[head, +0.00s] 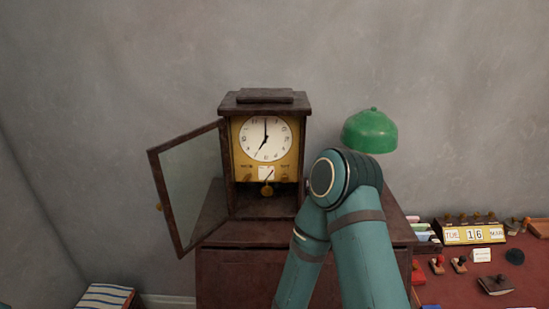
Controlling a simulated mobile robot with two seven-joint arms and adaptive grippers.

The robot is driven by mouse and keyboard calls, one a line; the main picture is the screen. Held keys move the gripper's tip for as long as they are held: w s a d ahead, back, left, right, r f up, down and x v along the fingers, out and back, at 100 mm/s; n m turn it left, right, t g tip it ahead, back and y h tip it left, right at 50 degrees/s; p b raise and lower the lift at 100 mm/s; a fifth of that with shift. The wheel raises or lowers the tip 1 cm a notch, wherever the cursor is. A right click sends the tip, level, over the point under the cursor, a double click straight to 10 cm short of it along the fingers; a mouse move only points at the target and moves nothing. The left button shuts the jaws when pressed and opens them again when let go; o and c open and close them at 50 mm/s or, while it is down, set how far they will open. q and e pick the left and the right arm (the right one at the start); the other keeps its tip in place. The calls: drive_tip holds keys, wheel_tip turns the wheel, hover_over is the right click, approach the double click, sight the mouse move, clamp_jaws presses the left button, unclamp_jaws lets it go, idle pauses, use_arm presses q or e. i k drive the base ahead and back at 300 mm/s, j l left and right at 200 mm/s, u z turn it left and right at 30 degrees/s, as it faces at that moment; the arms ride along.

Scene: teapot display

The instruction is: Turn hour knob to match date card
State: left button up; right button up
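The clock (305,118) stands in a dark wooden case on a cabinet, its glass door (188,180) swung open to the left. Its white dial (265,139) shows one hand pointing straight up and one pointing to about seven. Below it, a small white plate (266,173) sits between two small dark labels, with small knob-like marks too small to make out. The date card, a yellow block calendar (474,235) reading TUE 16 MAR, stands on the red desk at the right. One of my arms is bent in front of the cabinet; neither gripper shows.
A green lamp shade (370,132) is right of the clock, behind my arm's bend. The red desk (450,282) holds stamps, a small white card (482,255) and a dark round pad (515,257). A striped stack (106,296) is at lower left.

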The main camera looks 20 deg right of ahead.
sight(285, 177)
drive_tip(key=l+z, duration=0.2)
drive_tip(key=z, duration=0.45)
drive_tip(key=k+l+z, duration=0.1)
drive_tip(key=l+z, duration=0.2)
drive_tip(key=l, duration=0.2)
drive_tip(key=l+z, duration=0.25)
drive_tip(key=l, duration=0.2)
drive_tip(key=l+z, duration=0.1)
drive_tip(key=l, duration=0.75)
drive_tip(key=i+l, duration=0.1)
drive_tip(key=l, duration=0.7)
drive_tip(key=z, duration=0.05)
